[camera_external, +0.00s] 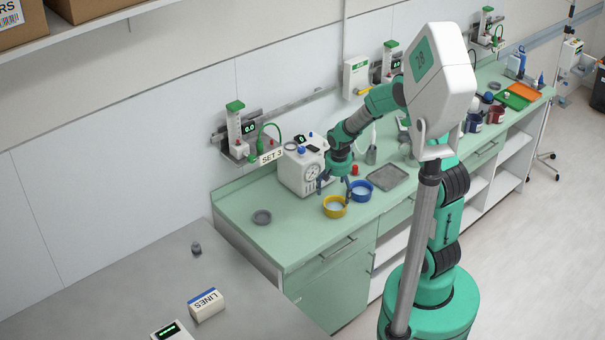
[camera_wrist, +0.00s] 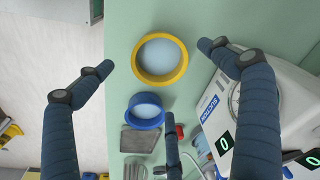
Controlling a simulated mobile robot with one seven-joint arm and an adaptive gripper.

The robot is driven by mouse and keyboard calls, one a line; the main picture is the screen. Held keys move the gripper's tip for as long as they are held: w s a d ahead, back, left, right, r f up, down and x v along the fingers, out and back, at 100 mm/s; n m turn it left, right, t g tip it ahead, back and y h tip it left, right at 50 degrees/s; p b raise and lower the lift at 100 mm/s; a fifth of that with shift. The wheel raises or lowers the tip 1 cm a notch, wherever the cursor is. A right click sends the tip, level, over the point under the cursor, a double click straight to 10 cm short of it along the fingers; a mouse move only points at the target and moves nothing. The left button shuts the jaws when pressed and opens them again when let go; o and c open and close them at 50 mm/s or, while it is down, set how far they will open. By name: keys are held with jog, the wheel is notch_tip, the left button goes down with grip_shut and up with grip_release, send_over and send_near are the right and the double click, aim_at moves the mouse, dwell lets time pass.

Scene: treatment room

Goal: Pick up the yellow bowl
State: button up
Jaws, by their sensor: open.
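The yellow bowl (camera_external: 334,213) stands upright on the green counter, with a pale blue inside. In the wrist view the yellow bowl (camera_wrist: 160,80) is at the upper middle, between two spread dark blue fingers and apart from both. My gripper (camera_external: 335,187) is open and empty, just above the bowl, pointing down. In the wrist view a third finger of my gripper (camera_wrist: 155,58) comes up from below, its tip short of the yellow bowl.
A blue bowl (camera_external: 361,196) stands close beside the yellow one. A white suction unit (camera_external: 300,172) stands close on the other side of the gripper. A grey tray (camera_external: 387,178) and a red-capped item (camera_external: 355,170) are near. Counter left of the bowl is mostly clear around a grey dish (camera_external: 262,217).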

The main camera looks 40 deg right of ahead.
aim_at(335, 205)
jog(key=shift+w+d+f, duration=0.1)
jog(key=shift+f, duration=0.85)
jog(key=shift+w+d+f, duration=0.1)
jog(key=shift+f, duration=0.85)
jog(key=shift+f, duration=0.1)
jog(key=shift+w+d+f+b, duration=0.1)
jog(key=shift+f+b, duration=0.35)
jog(key=shift+f, duration=0.8)
jog(key=shift+w+d+f+b, duration=0.1)
jog(key=shift+f+b, duration=0.3)
jog(key=shift+f, duration=0.85)
jog(key=c, duration=1.1)
